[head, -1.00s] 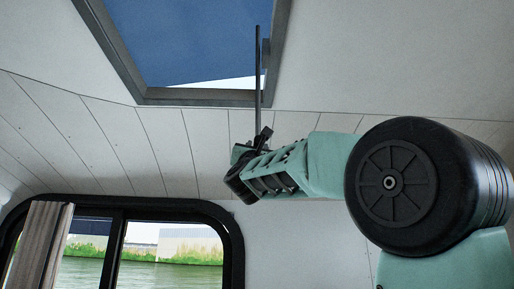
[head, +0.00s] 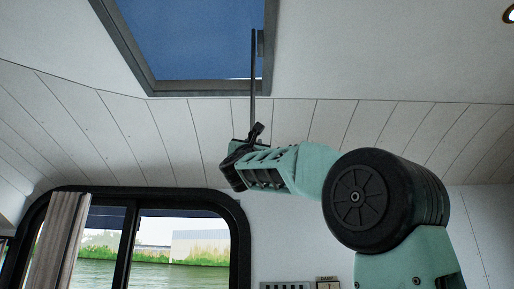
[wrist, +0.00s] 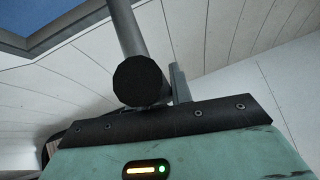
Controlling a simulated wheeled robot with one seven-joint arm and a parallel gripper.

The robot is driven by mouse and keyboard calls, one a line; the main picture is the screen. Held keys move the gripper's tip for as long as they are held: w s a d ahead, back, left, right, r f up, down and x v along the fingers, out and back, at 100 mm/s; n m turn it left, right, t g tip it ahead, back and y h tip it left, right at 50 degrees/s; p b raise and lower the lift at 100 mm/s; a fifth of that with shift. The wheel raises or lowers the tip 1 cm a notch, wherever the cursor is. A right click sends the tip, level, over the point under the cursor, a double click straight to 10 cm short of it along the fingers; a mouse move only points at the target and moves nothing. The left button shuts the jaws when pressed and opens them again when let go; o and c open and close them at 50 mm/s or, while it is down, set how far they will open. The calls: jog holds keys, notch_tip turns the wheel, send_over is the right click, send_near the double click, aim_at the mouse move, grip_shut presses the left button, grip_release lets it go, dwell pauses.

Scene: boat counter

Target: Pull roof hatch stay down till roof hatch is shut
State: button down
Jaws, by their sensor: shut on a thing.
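The roof hatch (head: 190,40) shows as a dark blue area inside a grey frame at the top of the head view. A thin pale strip shows at its lower right edge. The stay, a thin dark rod (head: 253,80), hangs down from near the frame's right side. My gripper (head: 254,134) is shut on the stay's lower end, below the frame. In the wrist view the stay (wrist: 126,32) rises from a dark round end at my gripper (wrist: 150,98). The join of stay and hatch is not clear.
White panelled ceiling (head: 330,125) surrounds the frame. A black-framed window (head: 238,240) with a curtain (head: 62,240) is at lower left. A small panel (head: 328,283) is on the wall at the bottom. The air around my arm looks clear.

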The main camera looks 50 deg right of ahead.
notch_tip(320, 180, down, 3)
jog(key=b, duration=0.2)
jog(key=shift+w+r+b, duration=0.1)
jog(key=shift+r+b, duration=0.1)
jog(key=shift+b, duration=0.15)
jog(key=c, duration=1.3)
grip_release()
jog(key=shift+a, duration=0.1)
jog(key=shift+o, duration=0.2)
jog(key=b+v, duration=1)
jog(key=v, duration=0.7)
jog(key=shift+f+b, duration=0.15)
jog(key=shift+b, duration=0.25)
